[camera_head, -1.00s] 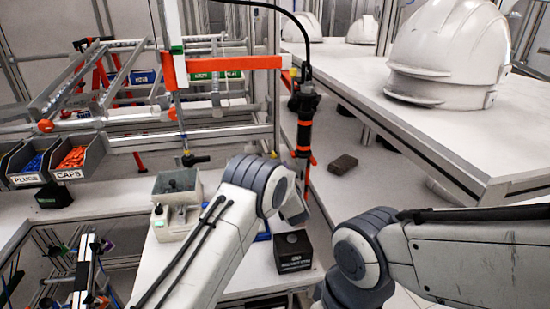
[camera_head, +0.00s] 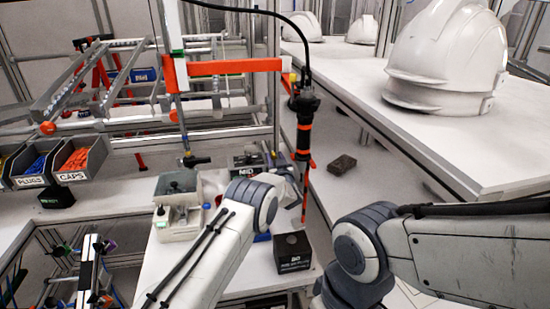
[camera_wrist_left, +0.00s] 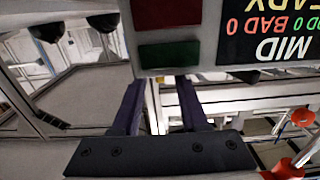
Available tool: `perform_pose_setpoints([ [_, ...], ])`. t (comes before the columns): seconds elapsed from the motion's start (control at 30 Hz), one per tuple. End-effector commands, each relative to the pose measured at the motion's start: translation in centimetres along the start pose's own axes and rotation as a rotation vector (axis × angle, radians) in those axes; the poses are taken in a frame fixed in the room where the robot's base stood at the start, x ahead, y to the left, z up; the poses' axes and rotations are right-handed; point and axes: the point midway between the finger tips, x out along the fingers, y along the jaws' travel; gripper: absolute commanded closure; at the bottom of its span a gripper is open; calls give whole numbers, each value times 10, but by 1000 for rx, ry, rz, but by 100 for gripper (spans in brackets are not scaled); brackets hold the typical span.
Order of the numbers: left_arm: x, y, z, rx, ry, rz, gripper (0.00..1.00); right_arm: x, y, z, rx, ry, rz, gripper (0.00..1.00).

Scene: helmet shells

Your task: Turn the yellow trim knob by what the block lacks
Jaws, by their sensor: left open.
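No yellow trim knob can be made out in either view. A dark unit with a display reading MID (camera_head: 247,162) stands behind my left wrist in the head view. In the left wrist view its display (camera_wrist_left: 268,32) appears upside down with GOOD 0 and BAD 0, beside a dark red patch (camera_wrist_left: 166,12) and a green patch (camera_wrist_left: 168,55). My left gripper (camera_wrist_left: 160,88) is open, its two dark fingers apart below this panel, with nothing seen between them. My left wrist hides it in the head view. My right gripper is outside the frames.
A black labelled box (camera_head: 293,252) sits on the bench at my left forearm's right. A grey fixture (camera_head: 177,205) stands at its left. A black and orange hanging tool (camera_head: 304,125) is close on the right. PLUGS (camera_head: 34,163) and CAPS (camera_head: 78,160) bins are at far left.

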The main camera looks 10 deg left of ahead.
Motion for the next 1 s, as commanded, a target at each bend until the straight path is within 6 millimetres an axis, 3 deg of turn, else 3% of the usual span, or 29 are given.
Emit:
perform_pose_setpoints([
  [0.2,0,0,0,0,-1,0,56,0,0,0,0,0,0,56],
  [0.3,0,0,0,0,-1,0,94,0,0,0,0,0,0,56],
  [0.33,0,0,0,0,-1,0,100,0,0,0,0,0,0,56],
  [0.77,0,-2,2,1,-2,50,100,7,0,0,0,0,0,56],
  [1.0,1,-7,5,2,-2,197,100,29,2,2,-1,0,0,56],
])
